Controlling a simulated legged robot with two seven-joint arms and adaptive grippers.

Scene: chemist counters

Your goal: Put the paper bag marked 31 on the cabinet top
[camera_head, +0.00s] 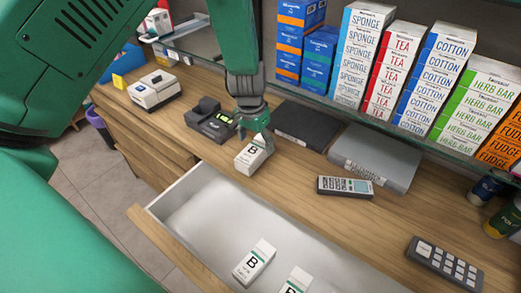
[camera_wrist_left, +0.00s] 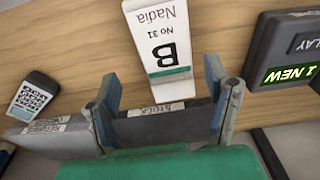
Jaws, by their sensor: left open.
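The white paper bag marked "B", "Nadia", "No 31" (camera_wrist_left: 158,40) is on the wooden cabinet top (camera_head: 311,165), just behind the open drawer (camera_head: 205,212). It also shows in the head view (camera_head: 250,159), under my left gripper (camera_head: 255,138). In the left wrist view my left gripper (camera_wrist_left: 162,75) is open, with one finger on each side of the bag's near end and gaps visible beside it. Two more white bags marked "B" lie in the drawer, one near its middle (camera_head: 254,262) and one at the bottom edge (camera_head: 296,282). My right gripper is not in view.
A black device with a green screen (camera_head: 211,121) stands left of the bag. A dark binder (camera_head: 307,125) and a grey binder (camera_head: 376,158) lie behind. A handheld device (camera_head: 345,186) and a keypad (camera_head: 444,262) lie to the right. A glass shelf of boxes hangs above.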

